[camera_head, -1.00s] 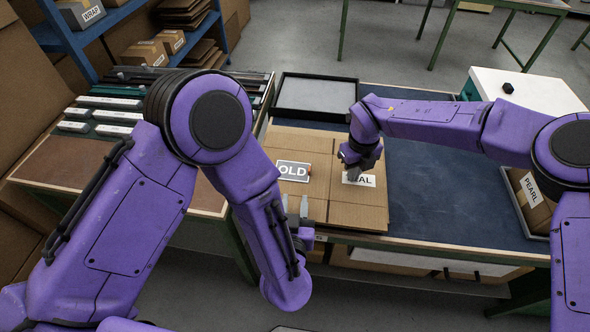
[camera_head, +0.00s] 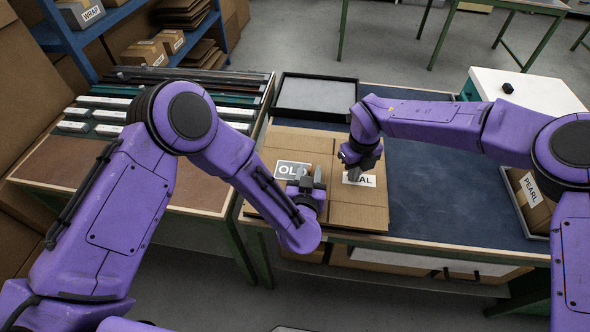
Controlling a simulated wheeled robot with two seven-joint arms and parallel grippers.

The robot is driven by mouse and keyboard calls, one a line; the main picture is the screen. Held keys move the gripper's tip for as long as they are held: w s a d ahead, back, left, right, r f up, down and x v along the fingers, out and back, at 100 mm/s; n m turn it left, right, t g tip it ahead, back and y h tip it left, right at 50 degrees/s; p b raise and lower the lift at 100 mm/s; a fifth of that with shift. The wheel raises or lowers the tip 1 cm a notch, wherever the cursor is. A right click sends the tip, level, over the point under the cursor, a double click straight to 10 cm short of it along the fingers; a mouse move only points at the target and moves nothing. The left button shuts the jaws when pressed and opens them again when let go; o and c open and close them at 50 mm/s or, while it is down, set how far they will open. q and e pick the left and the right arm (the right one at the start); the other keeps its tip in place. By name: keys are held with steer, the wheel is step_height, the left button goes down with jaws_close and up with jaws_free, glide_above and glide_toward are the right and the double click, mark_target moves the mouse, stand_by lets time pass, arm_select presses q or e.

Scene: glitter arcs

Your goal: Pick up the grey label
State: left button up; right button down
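The grey label (camera_head: 287,169) with white lettering lies on the flat brown cardboard (camera_head: 338,212) on the table. The letters "OL" show in the head view; its right end is hidden behind my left gripper. My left gripper (camera_head: 306,177) is over the label's lower right side, its fingers apart with nothing seen between them. I cannot tell whether it touches the label. A white label (camera_head: 366,180) with dark letters lies to the right on the same cardboard. My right gripper (camera_head: 352,171) is just over that label's left end, partly covering its word; its fingers are not clear.
A black-rimmed grey tray (camera_head: 316,95) lies behind the cardboard. The blue mat (camera_head: 440,190) to the right is mostly clear. A box marked "PEARL" (camera_head: 533,200) sits at the right edge. White-labelled strips (camera_head: 108,115) lie in a rack at the left.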

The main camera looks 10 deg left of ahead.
arm_select(q)
jaws_close()
steer(key=shift+s+r, duration=0.3)
steer(key=s+r, duration=0.7)
steer(key=s, duration=0.6)
steer(key=shift+s+r, duration=0.15)
steer(key=shift+s, duration=0.1)
